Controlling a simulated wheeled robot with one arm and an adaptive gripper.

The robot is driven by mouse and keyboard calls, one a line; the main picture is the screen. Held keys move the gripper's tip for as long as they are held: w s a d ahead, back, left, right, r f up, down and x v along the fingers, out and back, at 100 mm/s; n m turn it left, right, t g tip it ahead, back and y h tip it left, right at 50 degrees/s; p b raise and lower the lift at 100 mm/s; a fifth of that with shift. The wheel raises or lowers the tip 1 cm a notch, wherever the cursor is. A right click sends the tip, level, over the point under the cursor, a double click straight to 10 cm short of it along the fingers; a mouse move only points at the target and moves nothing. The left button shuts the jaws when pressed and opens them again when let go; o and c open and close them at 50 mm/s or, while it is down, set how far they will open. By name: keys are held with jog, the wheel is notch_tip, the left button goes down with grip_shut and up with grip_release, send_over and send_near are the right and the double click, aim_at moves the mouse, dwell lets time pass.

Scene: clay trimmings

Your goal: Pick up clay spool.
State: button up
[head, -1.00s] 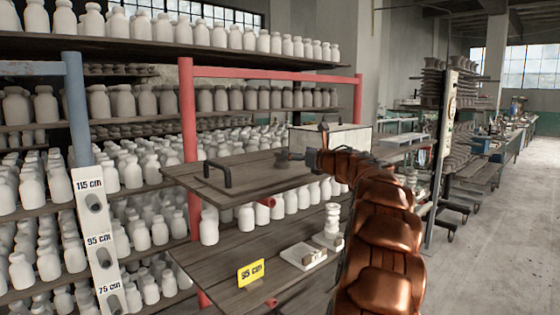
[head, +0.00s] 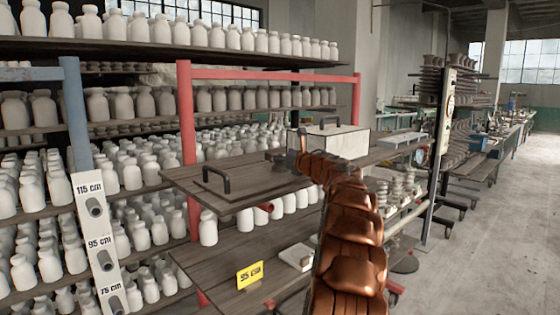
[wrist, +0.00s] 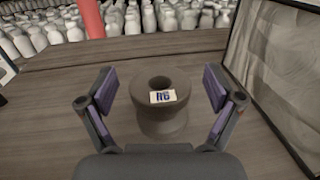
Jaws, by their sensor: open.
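The clay spool (wrist: 143,86) is grey-brown with a round flanged top, a central hole and a small white label whose lettering is hard to read. It stands upright on the wooden board (wrist: 60,115). My gripper (wrist: 160,93) is open, with one finger left of the spool and one right, and small gaps show on both sides. In the head view my gripper (head: 284,157) is over the far right part of the raised board (head: 190,175). There the spool is mostly hidden or too small to make out clearly.
A pale box (head: 345,143) with a top handle stands close right of my gripper; its side (wrist: 285,70) borders the wrist view. A dark handle (head: 215,181) sits at the board's left front. Shelves of white bottles (head: 130,175) stand behind and left. A yellow sign (head: 250,275) is below.

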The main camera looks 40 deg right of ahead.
aim_at(281, 154)
jog(key=c, duration=1.5)
jog(key=shift+o, duration=0.2)
jog(key=shift+r, duration=0.1)
jog(key=shift+r, duration=1.75)
jog(key=shift+a+f+b, duration=0.1)
jog(key=shift+a+b, duration=0.35)
jog(key=shift+a, duration=0.15)
jog(key=s+a+b, duration=0.2)
jog(key=a, duration=0.5)
jog(key=s+a+r+b, duration=0.1)
jog(key=a+b, duration=0.2)
jog(key=a, duration=0.4)
jog(key=shift+s+a+r+b, duration=0.15)
jog(key=shift+s+r+b, duration=0.1)
jog(key=shift+s+b, duration=0.15)
